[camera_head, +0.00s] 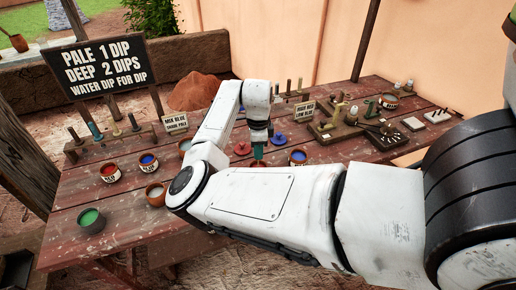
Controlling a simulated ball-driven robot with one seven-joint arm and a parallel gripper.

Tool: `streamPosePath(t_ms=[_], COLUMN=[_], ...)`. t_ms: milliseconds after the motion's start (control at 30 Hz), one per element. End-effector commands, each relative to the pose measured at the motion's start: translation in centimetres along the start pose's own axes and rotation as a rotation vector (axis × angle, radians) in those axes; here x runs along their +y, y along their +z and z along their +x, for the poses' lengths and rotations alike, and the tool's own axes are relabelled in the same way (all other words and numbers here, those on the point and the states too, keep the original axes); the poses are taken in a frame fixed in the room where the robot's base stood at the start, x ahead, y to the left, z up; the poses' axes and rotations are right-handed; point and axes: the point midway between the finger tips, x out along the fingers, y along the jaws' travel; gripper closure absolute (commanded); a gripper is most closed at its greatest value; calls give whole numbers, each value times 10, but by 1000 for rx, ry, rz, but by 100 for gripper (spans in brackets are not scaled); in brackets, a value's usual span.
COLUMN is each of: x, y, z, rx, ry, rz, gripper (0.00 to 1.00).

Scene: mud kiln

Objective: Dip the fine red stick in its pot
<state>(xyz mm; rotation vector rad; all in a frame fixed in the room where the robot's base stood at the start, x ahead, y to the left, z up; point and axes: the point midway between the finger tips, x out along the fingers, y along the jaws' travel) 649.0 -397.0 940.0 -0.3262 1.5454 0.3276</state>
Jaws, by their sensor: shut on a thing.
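My gripper (258,147) points down over the middle of the table, just past my forearm. It is shut on a small stick-like thing; a teal part shows at its lower end, and I cannot tell whether it is the fine red stick. A reddish-brown rim (258,162) shows right under it, mostly hidden by my arm, so I cannot see whether the tip is inside a pot. A pot with red contents and a label (110,173) stands at the left of the table. A wooden rack (75,154) with several upright sticks stands behind it.
Pots of blue (149,162), green (90,220) and pale liquid (156,193) stand at left; another blue pot (297,157) is right of my gripper. Red (242,149) and blue (277,141) knobbed pieces flank it. Wooden blocks (334,131) with upright pieces stand at right.

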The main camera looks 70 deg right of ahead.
Motion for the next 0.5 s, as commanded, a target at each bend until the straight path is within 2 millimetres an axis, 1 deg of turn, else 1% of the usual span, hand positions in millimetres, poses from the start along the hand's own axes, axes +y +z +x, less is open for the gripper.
streamPosePath(t_ms=[500], x=[0], y=[0], z=[19], rx=[1], ry=[0], rz=[1], gripper=[100])
